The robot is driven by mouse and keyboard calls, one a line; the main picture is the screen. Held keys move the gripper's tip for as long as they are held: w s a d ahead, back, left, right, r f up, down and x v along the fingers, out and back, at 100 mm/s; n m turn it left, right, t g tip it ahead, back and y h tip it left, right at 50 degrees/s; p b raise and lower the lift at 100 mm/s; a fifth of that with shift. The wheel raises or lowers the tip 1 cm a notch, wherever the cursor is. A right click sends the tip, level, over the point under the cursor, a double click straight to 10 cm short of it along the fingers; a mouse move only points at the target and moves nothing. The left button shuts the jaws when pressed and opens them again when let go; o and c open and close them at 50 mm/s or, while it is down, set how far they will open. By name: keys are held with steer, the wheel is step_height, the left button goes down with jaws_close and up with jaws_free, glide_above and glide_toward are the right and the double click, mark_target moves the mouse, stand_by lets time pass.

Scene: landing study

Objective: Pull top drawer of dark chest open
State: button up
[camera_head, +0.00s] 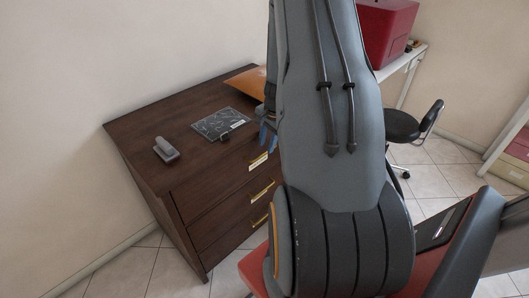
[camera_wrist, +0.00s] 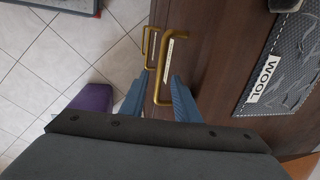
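The dark chest (camera_head: 165,112) stands against the wall at the left in the head view. Its top drawer (camera_head: 222,183) looks flush with the front. The brass handle (camera_head: 258,161) of that drawer is a bar pull; it also shows in the wrist view (camera_wrist: 170,60). My gripper (camera_head: 268,138) is at the chest's front edge near this handle, partly hidden by my arm. In the wrist view my gripper's blue fingers (camera_wrist: 159,98) are spread, with the near end of the handle between them. I cannot tell whether either finger touches it.
A grey stapler-like object (camera_head: 166,150), a dark patterned sheet (camera_head: 220,123) and an orange item (camera_head: 247,82) lie on the chest top. Lower drawers have brass handles (camera_head: 262,192). A black chair (camera_head: 403,126) stands right. Tiled floor (camera_head: 150,270) is open before the chest.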

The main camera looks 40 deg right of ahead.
mark_target(265, 152)
steer(key=shift+w+f+b, duration=0.2)
steer(key=shift+f+b, duration=0.35)
steer(key=shift+f, duration=0.3)
steer(key=shift+w+f+b, duration=0.15)
steer(key=shift+f+b, duration=0.35)
steer(key=shift+f, duration=0.3)
jaws_close()
